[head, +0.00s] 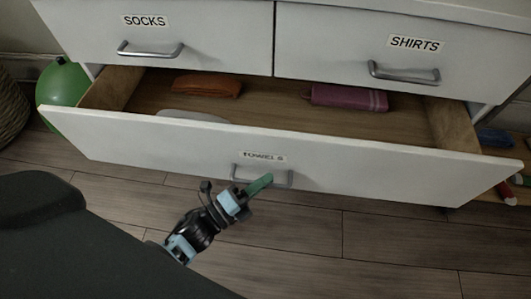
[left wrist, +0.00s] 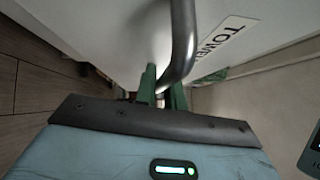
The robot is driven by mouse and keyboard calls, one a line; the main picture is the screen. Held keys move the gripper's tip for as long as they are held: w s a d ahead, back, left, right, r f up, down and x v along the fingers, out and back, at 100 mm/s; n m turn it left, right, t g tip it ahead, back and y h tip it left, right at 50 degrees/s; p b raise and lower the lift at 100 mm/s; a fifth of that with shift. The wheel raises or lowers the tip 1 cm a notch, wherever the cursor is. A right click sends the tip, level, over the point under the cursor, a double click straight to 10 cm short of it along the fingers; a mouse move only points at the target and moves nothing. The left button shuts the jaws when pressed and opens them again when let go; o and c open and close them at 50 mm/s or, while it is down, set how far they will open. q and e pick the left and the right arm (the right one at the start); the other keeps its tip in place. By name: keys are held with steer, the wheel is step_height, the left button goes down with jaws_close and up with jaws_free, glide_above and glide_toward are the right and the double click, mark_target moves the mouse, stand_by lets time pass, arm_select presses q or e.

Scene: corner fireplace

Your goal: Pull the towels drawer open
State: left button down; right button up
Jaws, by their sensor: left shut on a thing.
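The towels drawer (head: 350,180) is the wide white bottom drawer, and it stands well out from the chest. Its label shows in the left wrist view, cut off at the edge of the handle. My left gripper (head: 262,184) is at the grey bar handle (head: 284,178) of this drawer. In the left wrist view its green fingers (left wrist: 163,88) are closed around the handle (left wrist: 183,45). An orange folded cloth (head: 206,86), a pink folded cloth (head: 347,97) and a pale item (head: 193,116) lie inside the drawer. My right gripper is not in view.
Above are the shut socks drawer (head: 200,35) and shirts drawer (head: 400,60). A green ball-like object (head: 62,90) stands left of the chest, beside a woven basket (head: 12,110). Red and blue items lie at the right. The wood floor (head: 390,235) in front is clear.

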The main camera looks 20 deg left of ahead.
arm_select(q)
steer(key=s+d+p, duration=0.1)
steer(key=s+d, duration=0.1)
steer(key=s, duration=0.8)
steer(key=shift+d, duration=0.4)
steer(key=shift+w, duration=0.1)
steer(key=c, duration=1.5)
jaws_free()
